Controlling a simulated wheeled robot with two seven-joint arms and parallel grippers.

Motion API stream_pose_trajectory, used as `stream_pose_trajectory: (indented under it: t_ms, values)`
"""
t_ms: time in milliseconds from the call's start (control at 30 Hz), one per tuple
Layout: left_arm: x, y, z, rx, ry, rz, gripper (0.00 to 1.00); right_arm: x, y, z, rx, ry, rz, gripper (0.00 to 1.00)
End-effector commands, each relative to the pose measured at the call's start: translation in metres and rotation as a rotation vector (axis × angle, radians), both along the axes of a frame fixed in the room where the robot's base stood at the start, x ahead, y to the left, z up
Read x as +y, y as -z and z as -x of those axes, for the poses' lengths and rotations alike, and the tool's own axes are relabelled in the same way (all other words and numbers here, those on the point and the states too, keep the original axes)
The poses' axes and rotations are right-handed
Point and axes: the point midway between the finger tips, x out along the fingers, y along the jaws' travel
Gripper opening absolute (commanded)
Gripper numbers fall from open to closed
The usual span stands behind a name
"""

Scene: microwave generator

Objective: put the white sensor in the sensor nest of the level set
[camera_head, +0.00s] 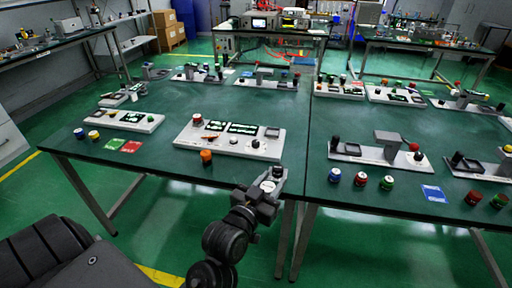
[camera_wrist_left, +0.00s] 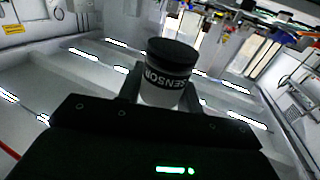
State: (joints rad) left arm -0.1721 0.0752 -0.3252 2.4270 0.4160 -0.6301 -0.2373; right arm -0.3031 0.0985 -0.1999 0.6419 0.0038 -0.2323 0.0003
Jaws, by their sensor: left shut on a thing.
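My left gripper (camera_head: 273,181) is shut on the white sensor (camera_wrist_left: 166,88), just in front of the near table edge, by the gap between two tables. In the left wrist view the sensor is a white cylinder with a black cap and a black band lettered SENSOR. In the head view the sensor shows small between the fingers. A white board (camera_head: 184,141) with a red knob, dark displays and a square recess lies on the table beyond the gripper. No label tells which board is the level set, and I cannot make out a sensor nest. My right gripper is not in view.
An orange-capped cylinder (camera_head: 206,157) stands before the near board. Another white board (camera_head: 342,157) with a grey block lies on the right table, with several coloured cylinders (camera_head: 360,179) and a blue card (camera_head: 433,193) before it. Red and green cards (camera_head: 131,146) lie at left.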

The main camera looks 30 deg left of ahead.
Motion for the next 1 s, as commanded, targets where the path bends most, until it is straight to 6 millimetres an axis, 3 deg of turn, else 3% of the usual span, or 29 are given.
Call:
stream_pose_trajectory:
  t_ms: [167,300,400,600,700,1000]
  values:
    - [0.031,0.050,0.016,0.012,-0.022,-0.013,0.10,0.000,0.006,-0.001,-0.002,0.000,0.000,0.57]
    - [0.082,0.092,0.032,0.011,-0.074,-0.014,0.10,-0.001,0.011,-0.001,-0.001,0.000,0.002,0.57]
    - [0.122,0.110,0.042,0.006,-0.117,-0.011,0.10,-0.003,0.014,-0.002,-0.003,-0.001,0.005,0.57]
    - [0.187,0.116,0.051,0.000,-0.174,-0.008,0.10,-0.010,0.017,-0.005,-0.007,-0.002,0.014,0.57]
    - [0.202,0.107,0.049,-0.003,-0.186,-0.005,0.10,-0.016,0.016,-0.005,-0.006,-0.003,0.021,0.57]
    - [0.202,0.099,0.048,-0.001,-0.179,-0.001,0.10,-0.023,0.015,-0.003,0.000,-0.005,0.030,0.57]
